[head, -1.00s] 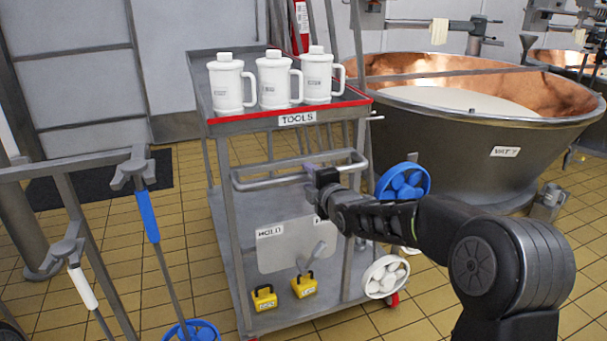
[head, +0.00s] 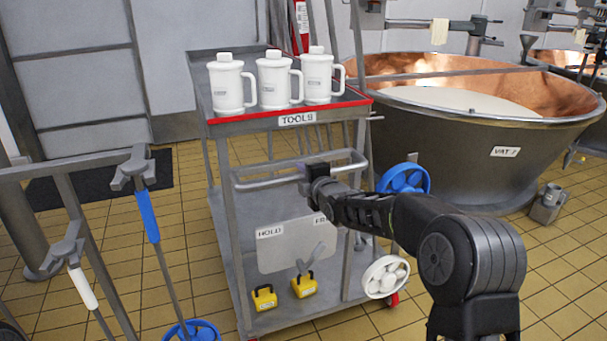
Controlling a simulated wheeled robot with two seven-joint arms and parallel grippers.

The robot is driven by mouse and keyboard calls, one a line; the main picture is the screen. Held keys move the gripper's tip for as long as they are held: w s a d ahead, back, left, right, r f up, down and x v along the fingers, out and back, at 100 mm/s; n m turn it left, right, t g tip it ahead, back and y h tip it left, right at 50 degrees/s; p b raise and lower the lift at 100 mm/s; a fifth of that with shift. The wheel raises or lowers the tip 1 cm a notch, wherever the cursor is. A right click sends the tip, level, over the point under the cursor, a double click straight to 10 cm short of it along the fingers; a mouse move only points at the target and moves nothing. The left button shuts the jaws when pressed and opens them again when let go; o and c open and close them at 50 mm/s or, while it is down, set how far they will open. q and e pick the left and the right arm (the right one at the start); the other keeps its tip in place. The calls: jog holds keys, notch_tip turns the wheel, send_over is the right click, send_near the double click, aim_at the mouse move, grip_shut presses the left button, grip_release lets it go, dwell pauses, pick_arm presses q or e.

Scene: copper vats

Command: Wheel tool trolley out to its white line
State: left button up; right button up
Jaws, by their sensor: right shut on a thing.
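The tool trolley (head: 232,221) stands in the middle of the head view, a grey metal cart with a red-edged top shelf and a TOOLS label (head: 297,118). Several white lidded jugs stand on its top, and two yellow blocks (head: 304,285) sit on its lower shelf. A horizontal bar handle (head: 268,181) runs across its near side. My right gripper (head: 312,172) is shut on the right part of this handle; its fingertips are partly hidden by the wrist. My left gripper is not in view. I see no white line on the floor.
A large copper-lined vat (head: 470,125) stands close to the trolley's right. Long-handled tools hang on a grey rail (head: 75,166) at the left front. A dark mat (head: 95,180) lies by the back wall. Tiled floor is open between rail and trolley, and at the lower right.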

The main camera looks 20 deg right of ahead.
grip_shut()
dwell(0.9)
